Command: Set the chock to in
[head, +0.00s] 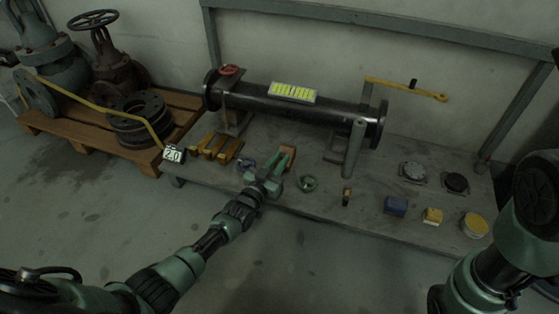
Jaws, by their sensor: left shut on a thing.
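My left gripper (272,178) reaches in from the lower left to the front edge of the low grey bench. It is shut on a small orange-brown piece (288,156), which I take to be the chock; the fingers hide part of it. A black flanged pipe (333,110) lies on supports behind the gripper, with a grey upright post (355,148) at its right part. The held piece is in front of the pipe and looks apart from it. My right arm shows at the right edge, but its gripper is out of view.
Yellow blocks (216,148) lie left of my left gripper. A yellow bar (405,88) is behind. A pallet (60,138) with valves stands left.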

